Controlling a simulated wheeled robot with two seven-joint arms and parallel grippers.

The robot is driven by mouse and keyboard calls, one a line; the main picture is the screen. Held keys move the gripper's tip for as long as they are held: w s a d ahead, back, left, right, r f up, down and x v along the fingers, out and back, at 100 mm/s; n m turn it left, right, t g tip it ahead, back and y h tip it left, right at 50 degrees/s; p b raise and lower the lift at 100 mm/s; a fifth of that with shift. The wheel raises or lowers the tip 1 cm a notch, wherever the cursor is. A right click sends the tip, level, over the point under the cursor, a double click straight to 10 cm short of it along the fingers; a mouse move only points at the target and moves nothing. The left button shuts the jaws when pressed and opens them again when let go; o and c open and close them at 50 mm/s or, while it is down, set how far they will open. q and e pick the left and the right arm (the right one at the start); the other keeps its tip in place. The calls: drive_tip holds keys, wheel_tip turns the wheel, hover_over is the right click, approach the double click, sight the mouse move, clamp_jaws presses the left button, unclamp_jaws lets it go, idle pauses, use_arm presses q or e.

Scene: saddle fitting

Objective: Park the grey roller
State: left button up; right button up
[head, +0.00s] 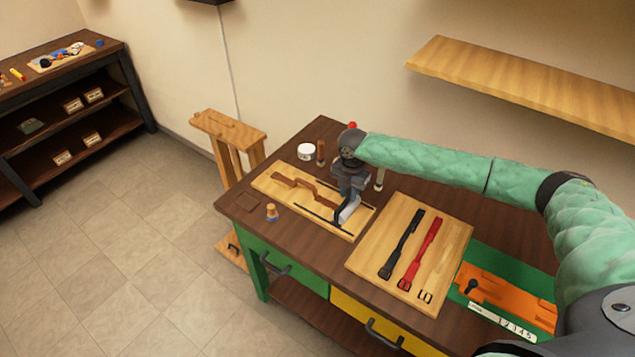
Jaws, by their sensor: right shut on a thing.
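My right gripper (347,194) comes in from the right and points down over the light wooden board (262,184) at the back left of the workbench. It is shut on the grey roller (349,212), whose pale grey body shows just below the fingers. The roller is over the right end of the board, near a brown strap (292,181) and a thin dark rail. I cannot tell whether the roller touches the board. The gripper hides part of the roller. My left gripper is not in view.
A second board (455,232) with a black strap (403,244) and a red strap (424,248) lies to the right. A white jar (306,151), a brown cylinder (321,152) and a small post (379,179) stand behind. An orange fixture (510,297) lies at the right.

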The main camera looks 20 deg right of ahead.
drive_tip(key=shift+s+d, duration=0.8)
drive_tip(key=shift+s, duration=0.3)
drive_tip(key=shift+s+d, duration=0.35)
drive_tip(key=shift+s, duration=0.05)
drive_tip(key=shift+o, duration=0.7)
drive_tip(key=shift+s+f, duration=0.15)
drive_tip(key=shift+o, duration=0.5)
drive_tip(key=shift+s+d, duration=0.1)
drive_tip(key=shift+d, duration=0.05)
drive_tip(key=o, duration=0.4)
drive_tip(key=shift+o, duration=0.4)
drive_tip(key=shift+d, duration=0.1)
drive_tip(key=shift+r, duration=0.2)
drive_tip(key=shift+r, duration=0.1)
